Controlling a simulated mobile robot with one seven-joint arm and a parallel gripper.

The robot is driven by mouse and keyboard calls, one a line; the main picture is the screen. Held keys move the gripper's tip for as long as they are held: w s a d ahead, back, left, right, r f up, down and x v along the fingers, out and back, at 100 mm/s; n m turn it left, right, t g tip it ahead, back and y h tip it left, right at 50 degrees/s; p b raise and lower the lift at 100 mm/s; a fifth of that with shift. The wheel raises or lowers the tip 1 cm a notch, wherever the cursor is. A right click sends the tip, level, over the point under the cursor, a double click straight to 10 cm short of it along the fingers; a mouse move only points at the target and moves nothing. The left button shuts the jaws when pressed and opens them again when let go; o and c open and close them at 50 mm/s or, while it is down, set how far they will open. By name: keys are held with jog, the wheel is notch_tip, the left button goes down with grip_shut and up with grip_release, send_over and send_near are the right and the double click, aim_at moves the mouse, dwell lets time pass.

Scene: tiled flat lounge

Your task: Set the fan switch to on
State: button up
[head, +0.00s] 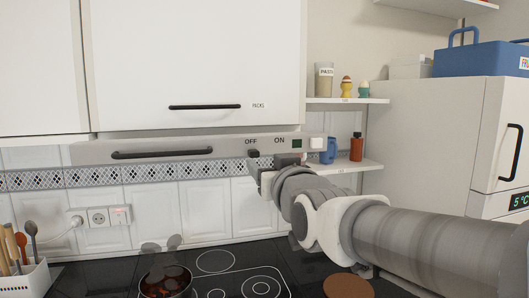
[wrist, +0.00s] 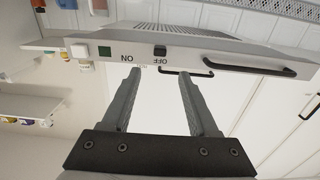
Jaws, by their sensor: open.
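The fan switch (head: 253,153) is a small black slider on the front edge of the grey range hood (head: 200,152). It sits under the OFF label, left of the ON label. In the wrist view the picture is inverted, and the switch (wrist: 160,50) shows at OFF, with ON to its left. My gripper (wrist: 158,72) is open and empty, its two fingers pointing at the hood edge on either side of the switch's line. In the head view my gripper (head: 268,172) is just below and right of the switch, partly hidden by my wrist. I cannot tell whether it touches the hood.
A green indicator (head: 297,143) and a white square (head: 316,143) are right of ON. A black hood handle (head: 162,153) is at left. Below is a cooktop (head: 215,285) with a steaming pan (head: 165,282). Shelves with a blue mug (head: 328,151) and red bottle (head: 356,148) stand right.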

aim_at(255, 153)
jog(key=p+x, duration=0.1)
jog(key=x, duration=0.9)
grip_shut()
dwell(1.4)
